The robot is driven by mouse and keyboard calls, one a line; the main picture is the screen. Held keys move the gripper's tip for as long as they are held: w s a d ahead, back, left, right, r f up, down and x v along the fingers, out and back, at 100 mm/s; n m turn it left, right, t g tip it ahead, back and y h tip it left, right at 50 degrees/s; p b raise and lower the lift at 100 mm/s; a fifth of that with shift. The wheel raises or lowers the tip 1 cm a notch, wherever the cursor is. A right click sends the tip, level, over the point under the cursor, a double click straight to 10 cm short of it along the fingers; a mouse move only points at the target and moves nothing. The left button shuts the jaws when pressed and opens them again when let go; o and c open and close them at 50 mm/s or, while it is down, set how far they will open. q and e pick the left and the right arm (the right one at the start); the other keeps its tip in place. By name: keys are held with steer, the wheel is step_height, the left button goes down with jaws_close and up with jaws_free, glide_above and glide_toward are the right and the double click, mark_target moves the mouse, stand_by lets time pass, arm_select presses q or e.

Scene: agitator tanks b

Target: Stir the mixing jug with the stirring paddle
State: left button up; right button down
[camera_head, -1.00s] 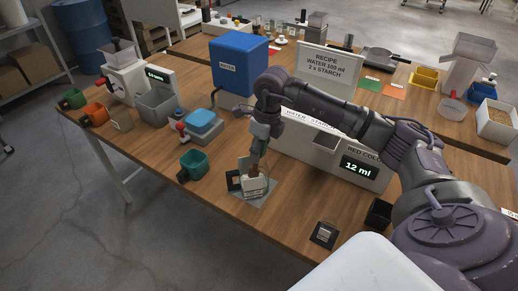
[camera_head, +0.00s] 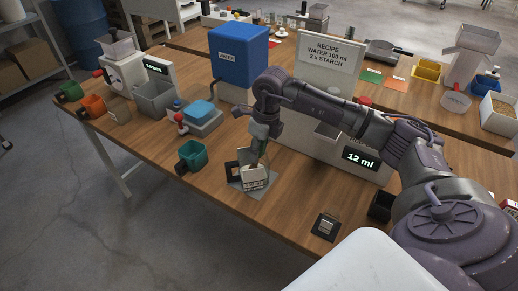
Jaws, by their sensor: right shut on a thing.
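The mixing jug (camera_head: 255,181) is a small clear-and-white vessel with a dark handle (camera_head: 232,170) on its left. It stands upright on a grey mat (camera_head: 262,191) near the table's front edge. My right gripper (camera_head: 259,156) points down at the jug's mouth from above. It is shut on the stirring paddle, which is mostly hidden by the fingers and the jug wall. I cannot tell how deep the paddle reaches. My left gripper is not in view.
A teal scoop (camera_head: 192,155) lies left of the jug. A blue-topped scale (camera_head: 200,113) and the blue water tank (camera_head: 238,58) stand behind. A white dispenser reading 12 ml (camera_head: 359,159) is right of the jug. A small black stand (camera_head: 325,225) sits front right.

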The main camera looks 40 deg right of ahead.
steer(key=shift+s+a, duration=0.15)
steer(key=shift+a, duration=0.25)
steer(key=shift+s+d, duration=0.15)
steer(key=shift+d, duration=0.35)
steer(key=shift+s+d, duration=0.2)
steer(key=shift+d, duration=0.2)
steer(key=shift+w+b, duration=0.1)
steer(key=shift+b, duration=0.2)
steer(key=shift+w+d, duration=0.35)
steer(key=shift+w, duration=0.4)
steer(key=shift+a, duration=0.1)
